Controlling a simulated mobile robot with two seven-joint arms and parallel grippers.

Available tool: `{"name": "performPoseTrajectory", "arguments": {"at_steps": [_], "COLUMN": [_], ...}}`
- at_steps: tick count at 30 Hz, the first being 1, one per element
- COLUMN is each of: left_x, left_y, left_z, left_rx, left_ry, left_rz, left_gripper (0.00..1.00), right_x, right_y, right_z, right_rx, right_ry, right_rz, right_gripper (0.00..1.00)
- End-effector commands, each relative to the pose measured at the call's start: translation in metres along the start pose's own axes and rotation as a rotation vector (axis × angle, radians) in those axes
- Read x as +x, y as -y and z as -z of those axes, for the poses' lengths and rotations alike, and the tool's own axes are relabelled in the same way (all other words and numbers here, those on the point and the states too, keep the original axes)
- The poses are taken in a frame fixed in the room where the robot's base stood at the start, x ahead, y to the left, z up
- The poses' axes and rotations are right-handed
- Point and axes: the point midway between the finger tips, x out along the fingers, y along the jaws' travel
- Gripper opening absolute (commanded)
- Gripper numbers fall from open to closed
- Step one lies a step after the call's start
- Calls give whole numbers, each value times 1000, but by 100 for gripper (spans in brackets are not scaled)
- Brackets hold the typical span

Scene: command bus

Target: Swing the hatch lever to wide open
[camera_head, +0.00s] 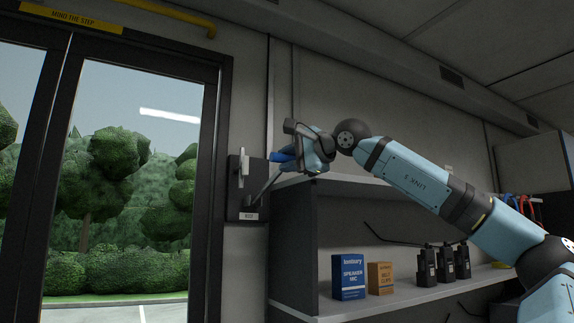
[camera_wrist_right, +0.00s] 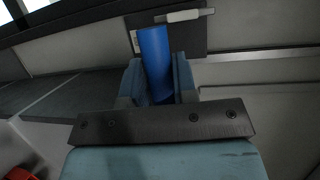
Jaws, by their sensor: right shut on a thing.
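The hatch lever is a dark rod (camera_head: 265,187) that rises to the right from a dark wall plate (camera_head: 233,202) beside the glass door. Its blue grip (camera_head: 278,157) is at the upper end. My right gripper (camera_head: 291,158) is shut on this grip, coming from the right. In the right wrist view the blue grip (camera_wrist_right: 154,55) stands between the two pale blue fingers, with the plate (camera_wrist_right: 223,35) behind. The fingers hide the grip's lower part. A pale upright piece (camera_head: 242,167) is on the plate. My left gripper is not in view.
A grey shelf unit (camera_head: 293,240) stands right of the plate, below my right arm. It holds a blue box (camera_head: 348,276), an orange box (camera_head: 381,278) and several black radios (camera_head: 445,263). A dark-framed glass door (camera_head: 130,180) is on the left.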

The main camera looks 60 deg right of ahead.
Motion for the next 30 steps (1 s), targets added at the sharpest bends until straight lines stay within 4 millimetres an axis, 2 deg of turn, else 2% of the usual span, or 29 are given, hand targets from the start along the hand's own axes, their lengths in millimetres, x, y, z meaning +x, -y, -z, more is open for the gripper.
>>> {"name": "performPoseTrajectory", "arguments": {"at_steps": [9, 10, 13, 23, 26, 30], "left_x": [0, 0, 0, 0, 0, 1], "left_y": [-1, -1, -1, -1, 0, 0], "left_z": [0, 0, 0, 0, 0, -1], "left_rx": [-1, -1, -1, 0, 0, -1], "left_ry": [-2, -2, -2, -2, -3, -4], "left_rz": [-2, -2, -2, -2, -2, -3], "left_gripper": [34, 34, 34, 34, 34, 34], "right_x": [2, 2, 2, -1, -9, -32], "right_y": [-4, -4, -4, -3, -3, -2], "right_z": [-1, -1, -1, -1, -1, -1], "right_rx": [-3, -3, -3, -1, -1, 0], "right_ry": [1, 1, 1, 1, 2, 3], "right_rz": [-8, -8, -9, -5, -4, -1], "right_gripper": [0, 28, 50, 50, 50, 50]}}
